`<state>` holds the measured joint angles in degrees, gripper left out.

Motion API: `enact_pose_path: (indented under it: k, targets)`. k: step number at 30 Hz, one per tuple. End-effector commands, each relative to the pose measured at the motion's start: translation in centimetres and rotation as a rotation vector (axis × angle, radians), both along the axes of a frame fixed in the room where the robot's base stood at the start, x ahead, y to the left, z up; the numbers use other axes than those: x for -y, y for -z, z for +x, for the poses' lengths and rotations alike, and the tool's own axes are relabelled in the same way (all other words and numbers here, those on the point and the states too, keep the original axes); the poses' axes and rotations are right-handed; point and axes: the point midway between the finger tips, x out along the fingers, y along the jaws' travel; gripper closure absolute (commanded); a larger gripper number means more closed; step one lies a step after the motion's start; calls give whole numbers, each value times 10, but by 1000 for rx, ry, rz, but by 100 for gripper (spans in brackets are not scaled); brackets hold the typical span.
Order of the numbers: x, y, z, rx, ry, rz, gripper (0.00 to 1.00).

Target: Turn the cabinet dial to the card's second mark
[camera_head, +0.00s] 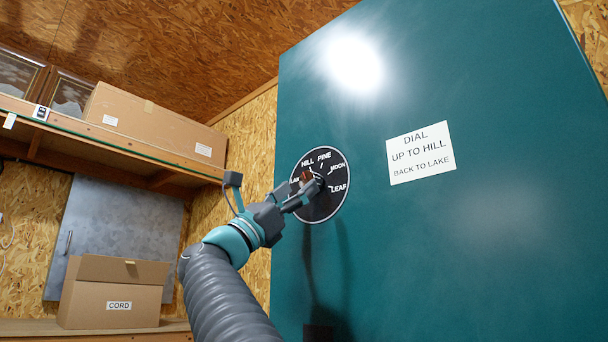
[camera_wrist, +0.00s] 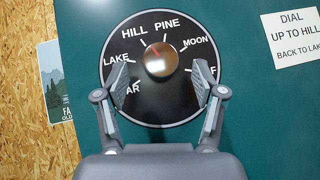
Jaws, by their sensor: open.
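A black round dial (camera_head: 325,208) is on the teal cabinet (camera_head: 480,260). It also shows in the wrist view (camera_wrist: 160,110), with LAKE, HILL, PINE and MOON readable; the left finger partly hides a word ending in AR, and the right covers part of LEAF. Its copper-coloured knob (camera_wrist: 161,62) has a red line pointing up-left, roughly towards the HILL tick. My gripper (camera_wrist: 160,80) is open, its fingers apart on either side of the knob and not visibly touching it. A white card (camera_head: 421,153) reads DIAL, UP TO HILL, BACK TO LAKE.
A shelf (camera_head: 120,138) at upper left holds a long cardboard box (camera_head: 150,125). A box marked CORD (camera_head: 85,298) stands below, before a grey metal door (camera_head: 115,220). The cabinet face around the dial and card is clear.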

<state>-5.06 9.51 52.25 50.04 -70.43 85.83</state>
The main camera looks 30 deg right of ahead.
Motion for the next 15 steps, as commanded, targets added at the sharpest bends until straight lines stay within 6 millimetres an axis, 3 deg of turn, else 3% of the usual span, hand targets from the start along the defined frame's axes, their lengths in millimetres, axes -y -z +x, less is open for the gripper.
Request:
enact_pose_path:
  k: [6,15]
  targets:
    - [18,-19,2,-1,1,0,31]
    - [23,-21,2,-1,-1,0,31]
